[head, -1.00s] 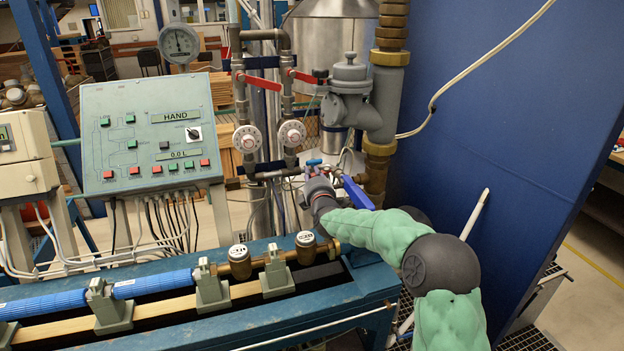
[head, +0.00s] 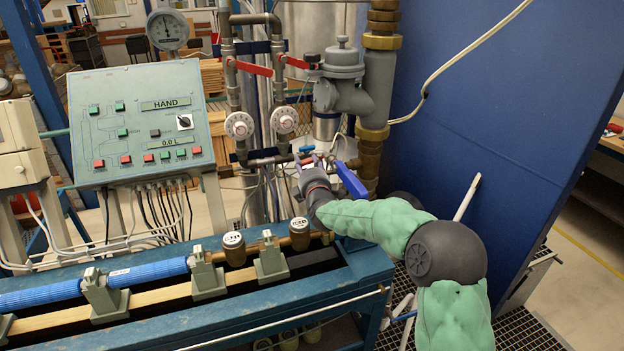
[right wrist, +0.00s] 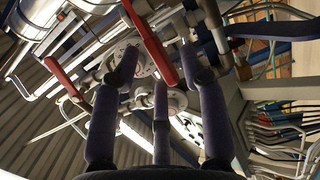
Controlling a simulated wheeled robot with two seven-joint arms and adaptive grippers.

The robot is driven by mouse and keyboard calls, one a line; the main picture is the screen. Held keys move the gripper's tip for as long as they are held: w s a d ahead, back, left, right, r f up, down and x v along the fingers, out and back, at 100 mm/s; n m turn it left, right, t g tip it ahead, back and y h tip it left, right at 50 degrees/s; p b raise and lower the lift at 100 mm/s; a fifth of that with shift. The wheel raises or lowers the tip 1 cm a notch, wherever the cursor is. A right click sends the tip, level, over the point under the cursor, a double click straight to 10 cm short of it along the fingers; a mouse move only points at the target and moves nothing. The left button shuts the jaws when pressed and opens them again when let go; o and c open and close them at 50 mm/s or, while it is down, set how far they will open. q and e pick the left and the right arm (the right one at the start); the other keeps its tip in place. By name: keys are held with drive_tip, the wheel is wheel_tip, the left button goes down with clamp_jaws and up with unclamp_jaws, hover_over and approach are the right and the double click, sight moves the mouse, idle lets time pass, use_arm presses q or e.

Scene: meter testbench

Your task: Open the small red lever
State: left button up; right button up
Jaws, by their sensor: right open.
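Two red levers sit on the vertical grey pipes in the head view, a left one (head: 254,68) and a right one (head: 297,62). In the right wrist view a larger-looking red lever (right wrist: 150,42) crosses above the fingers and another red lever (right wrist: 62,78) lies further left. A tiny red part (head: 318,160) shows beside my right gripper; I cannot tell what it is. My right gripper (head: 306,166) is open and empty below the round white dials and red levers. Its fingers (right wrist: 158,70) point towards the pipework. My left gripper is out of view.
A blue lever (head: 350,180) is just right of my right gripper, near the thick vertical pipe (head: 376,100). A small blue handle (head: 306,149) is just above it. The control panel (head: 140,125) stands left, the blue bench (head: 290,305) in front, and a blue wall (head: 480,120) right.

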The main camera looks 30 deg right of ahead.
drive_tip(key=v, duration=0.9)
drive_tip(key=shift+s, duration=0.2)
drive_tip(key=shift+a, duration=0.1)
